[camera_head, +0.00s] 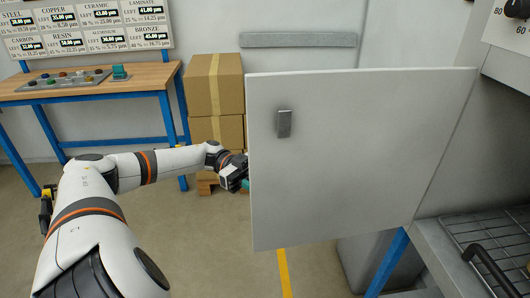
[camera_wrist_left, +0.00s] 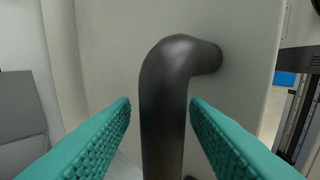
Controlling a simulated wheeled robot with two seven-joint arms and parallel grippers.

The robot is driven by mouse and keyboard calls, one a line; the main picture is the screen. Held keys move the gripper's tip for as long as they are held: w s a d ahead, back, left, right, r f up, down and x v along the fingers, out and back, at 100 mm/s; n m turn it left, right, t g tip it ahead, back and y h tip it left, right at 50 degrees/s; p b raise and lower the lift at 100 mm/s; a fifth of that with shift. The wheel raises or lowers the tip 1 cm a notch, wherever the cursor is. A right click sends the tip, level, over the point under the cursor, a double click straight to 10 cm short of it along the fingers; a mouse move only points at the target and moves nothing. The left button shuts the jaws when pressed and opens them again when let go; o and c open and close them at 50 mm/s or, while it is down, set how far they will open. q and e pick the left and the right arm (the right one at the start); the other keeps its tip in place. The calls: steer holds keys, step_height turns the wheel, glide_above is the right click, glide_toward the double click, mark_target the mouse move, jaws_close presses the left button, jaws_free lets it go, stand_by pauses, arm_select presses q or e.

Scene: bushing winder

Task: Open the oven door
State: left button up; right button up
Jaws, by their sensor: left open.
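The oven door (camera_head: 350,160) is a light grey panel standing swung open in the head view, hinged at its right edge. A small grey latch block (camera_head: 284,123) sits on the face towards me. My left gripper (camera_head: 244,184) is at the door's left edge, its fingertips mostly hidden behind the panel. In the left wrist view a dark bent door handle (camera_wrist_left: 168,95) stands out from the door's pale outer face (camera_wrist_left: 110,60). The open teal fingers of my left gripper (camera_wrist_left: 160,108) are on either side of the handle, with gaps visible. My right gripper is not in view.
The oven interior with a wire rack (camera_head: 495,240) and a dark bar handle (camera_head: 492,272) is at the right. Cardboard boxes (camera_head: 214,85) stand on a pallet behind the door's left edge. A blue-legged workbench (camera_head: 100,92) is at the back left. The floor between is clear.

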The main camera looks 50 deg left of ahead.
arm_select(q)
steer(key=s+a+b, duration=0.2)
steer(key=a+b, duration=0.2)
steer(key=a, duration=0.8)
steer(key=shift+d, duration=0.1)
stand_by(0.4)
